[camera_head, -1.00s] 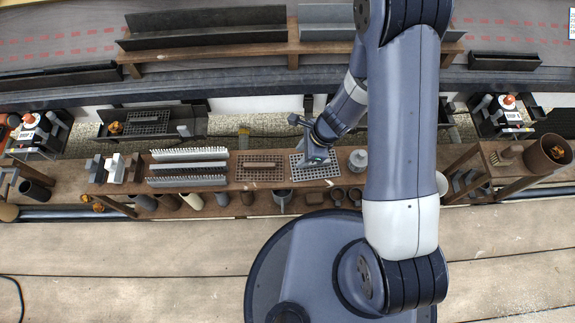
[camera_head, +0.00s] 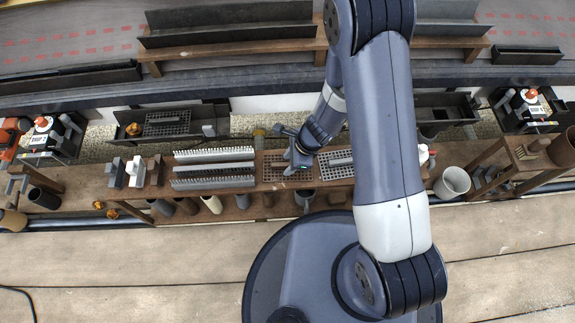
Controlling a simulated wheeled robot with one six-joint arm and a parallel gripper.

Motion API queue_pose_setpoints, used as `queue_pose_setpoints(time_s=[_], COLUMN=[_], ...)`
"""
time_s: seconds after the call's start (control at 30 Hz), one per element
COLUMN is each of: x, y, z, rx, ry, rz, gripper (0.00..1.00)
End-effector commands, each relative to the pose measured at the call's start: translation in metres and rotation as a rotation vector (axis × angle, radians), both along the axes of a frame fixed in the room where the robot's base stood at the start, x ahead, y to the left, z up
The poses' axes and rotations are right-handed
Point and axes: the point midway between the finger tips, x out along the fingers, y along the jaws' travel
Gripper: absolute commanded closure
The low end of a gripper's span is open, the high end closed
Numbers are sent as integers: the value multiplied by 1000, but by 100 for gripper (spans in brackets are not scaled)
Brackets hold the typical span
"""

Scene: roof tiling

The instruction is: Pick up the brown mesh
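The brown mesh (camera_head: 271,175) is a flat perforated panel on the wooden bench, between the spiked grey strips and the grey mesh (camera_head: 337,172). My gripper (camera_head: 297,165) is over the right part of the brown mesh and hides some of it. I cannot tell whether it touches the mesh, or whether its fingers are open or shut.
Spiked grey strips (camera_head: 213,168) lie left of the brown mesh, with small grey and white blocks (camera_head: 134,171) farther left. Cups and pots stand on a lower shelf in front, including a white bucket (camera_head: 453,181). Dark gutters (camera_head: 228,24) run behind.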

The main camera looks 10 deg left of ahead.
Motion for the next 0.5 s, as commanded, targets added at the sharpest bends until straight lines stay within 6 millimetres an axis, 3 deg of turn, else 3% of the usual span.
queue_pose_setpoints(time_s=[0.5], x=[0], y=[0], z=[-4], rx=[0], ry=[0], rz=[-1], gripper=[60])
